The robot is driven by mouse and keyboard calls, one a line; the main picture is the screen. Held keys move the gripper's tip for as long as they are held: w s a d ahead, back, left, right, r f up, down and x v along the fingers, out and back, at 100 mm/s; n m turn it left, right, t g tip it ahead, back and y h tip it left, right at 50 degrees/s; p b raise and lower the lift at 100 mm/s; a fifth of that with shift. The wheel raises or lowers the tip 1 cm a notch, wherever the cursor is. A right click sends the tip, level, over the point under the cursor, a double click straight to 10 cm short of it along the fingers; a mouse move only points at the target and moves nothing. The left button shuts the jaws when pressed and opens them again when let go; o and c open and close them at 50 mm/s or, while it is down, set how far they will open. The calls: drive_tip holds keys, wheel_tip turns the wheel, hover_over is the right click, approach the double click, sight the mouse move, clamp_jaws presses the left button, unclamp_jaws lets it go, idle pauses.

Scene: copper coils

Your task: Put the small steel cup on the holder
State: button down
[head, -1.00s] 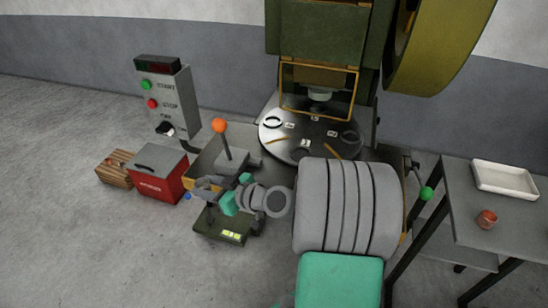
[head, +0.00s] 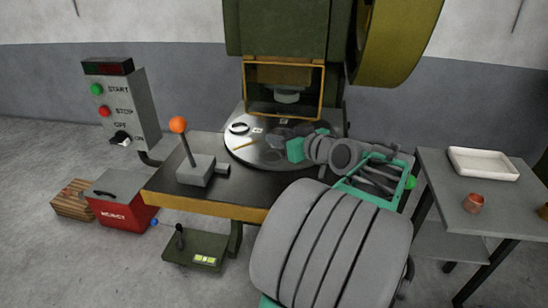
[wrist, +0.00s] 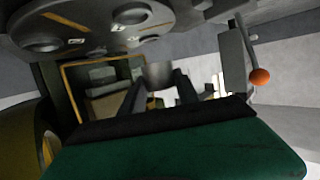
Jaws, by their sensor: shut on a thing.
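My gripper (head: 278,138) is over the right front part of the round dial plate (head: 242,148) under the press. In the wrist view, my gripper's two dark fingers (wrist: 160,88) are shut on a small grey metal cup (wrist: 159,75), the steel cup. In the head view the cup cannot be told apart from the grey fingers. The wrist view shows round holders (wrist: 40,41) on the plate at upper left. Which holder is meant, and the cup's height over the plate, I cannot tell.
The press ram (head: 287,96) and yellow guard frame (head: 323,92) stand just behind my gripper. A lever with an orange knob (head: 178,124) is to the left. At the right, a side table (head: 440,175) holds a white tray (head: 483,163) and a copper cup (head: 473,203).

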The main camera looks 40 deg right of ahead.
drive_tip(key=b, duration=0.2)
hover_over(275, 160)
drive_tip(key=f, duration=0.6)
drive_tip(key=shift+s+a+f, duration=0.2)
drive_tip(key=shift+s+f, duration=0.05)
drive_tip(key=shift+f, duration=0.15)
drive_tip(key=shift+w+d+f+b, duration=0.15)
drive_tip(key=shift+f+b, duration=0.1)
drive_tip(key=shift+f, duration=0.7)
drive_tip(key=shift+w+f+b, duration=0.15)
drive_tip(key=shift+f+b, duration=0.1)
drive_tip(key=shift+f, duration=0.7)
drive_tip(key=shift+f, duration=0.2)
drive_tip(key=c, duration=0.9)
unclamp_jaws()
drive_tip(key=shift+r, duration=0.3)
drive_tip(key=p+v, duration=0.1)
drive_tip(key=v, duration=1.1)
drive_tip(key=shift+f+p, duration=0.1)
drive_tip(key=shift+p, duration=0.25)
